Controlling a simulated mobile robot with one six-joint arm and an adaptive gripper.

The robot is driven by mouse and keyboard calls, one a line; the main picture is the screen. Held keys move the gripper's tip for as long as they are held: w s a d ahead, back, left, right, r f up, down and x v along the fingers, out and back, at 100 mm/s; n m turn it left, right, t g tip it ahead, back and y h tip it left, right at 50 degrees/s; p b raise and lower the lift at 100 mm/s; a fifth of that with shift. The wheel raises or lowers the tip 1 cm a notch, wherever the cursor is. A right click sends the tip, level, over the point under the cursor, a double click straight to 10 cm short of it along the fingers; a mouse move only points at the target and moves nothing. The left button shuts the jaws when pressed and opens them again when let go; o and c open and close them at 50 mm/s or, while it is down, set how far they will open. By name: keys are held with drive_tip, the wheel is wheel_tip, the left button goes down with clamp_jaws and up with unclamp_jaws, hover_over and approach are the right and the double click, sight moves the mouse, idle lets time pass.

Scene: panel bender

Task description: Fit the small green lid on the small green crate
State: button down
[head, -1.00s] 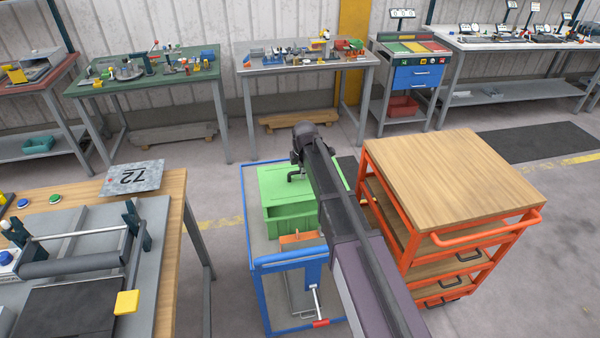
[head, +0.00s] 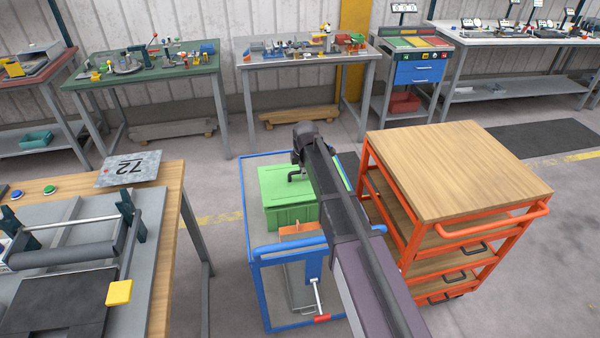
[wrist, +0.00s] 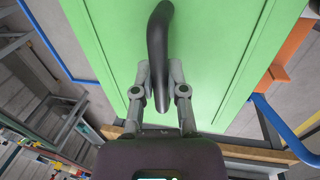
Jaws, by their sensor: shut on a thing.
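The small green lid (head: 274,187) is flat and light green, with a black bow handle (head: 293,176) on top. My gripper (wrist: 160,97) is shut on that handle, with one finger on each side of it in the wrist view. The lid (wrist: 105,42) fills much of that view. The small green crate (head: 291,218) stands on the blue cart, with its front wall showing directly under the lid. The lid looks level and covers the crate's top. I cannot tell whether it rests on the rim. My arm hides the right side of both.
The blue cart (head: 262,254) has a raised rail, with an orange part (head: 300,230) in front of the crate. An orange trolley with a wooden top (head: 455,170) stands close on the right. A workbench (head: 172,210) is on the left, with open floor between it and the cart.

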drive_tip(key=shift+f+b, duration=0.55)
drive_tip(key=shift+f, duration=0.15)
drive_tip(key=shift+f, duration=0.3)
idle(0.4)
drive_tip(key=c, duration=0.6)
unclamp_jaws()
